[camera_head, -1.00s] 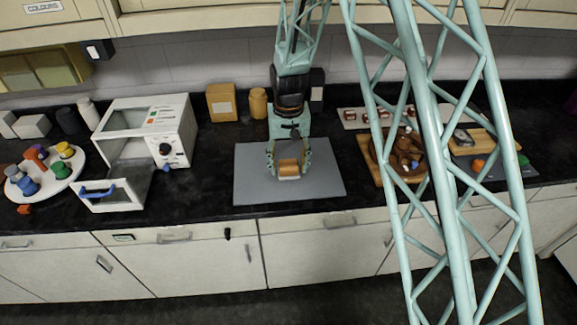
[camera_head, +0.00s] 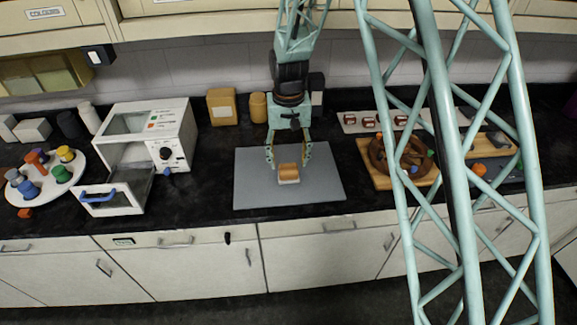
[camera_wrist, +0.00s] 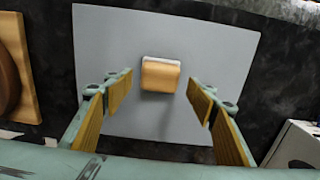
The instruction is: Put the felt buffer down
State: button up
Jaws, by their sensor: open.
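The felt buffer (camera_head: 289,174) is a small block with an orange-tan top and a pale strip along one edge. It rests on the grey mat (camera_head: 250,192) near the mat's middle. It also shows in the wrist view (camera_wrist: 160,76), between and beyond my fingertips. My gripper (camera_head: 288,157) is open, with a finger to either side and just behind the buffer in the head view. In the wrist view my gripper (camera_wrist: 160,95) shows clear gaps between both fingers and the buffer.
A white oven-like box (camera_head: 180,125) with its door open stands left of the mat. A round white tray (camera_head: 45,199) with coloured knobs is farther left. A wooden board (camera_head: 371,173) with a brown ring (camera_head: 385,160) is to the right. The mat around the buffer is clear.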

aim_at(289, 167)
notch_tip(289, 167, up, 7)
dwell(0.5)
jog(key=shift+r, duration=0.15)
dwell(0.7)
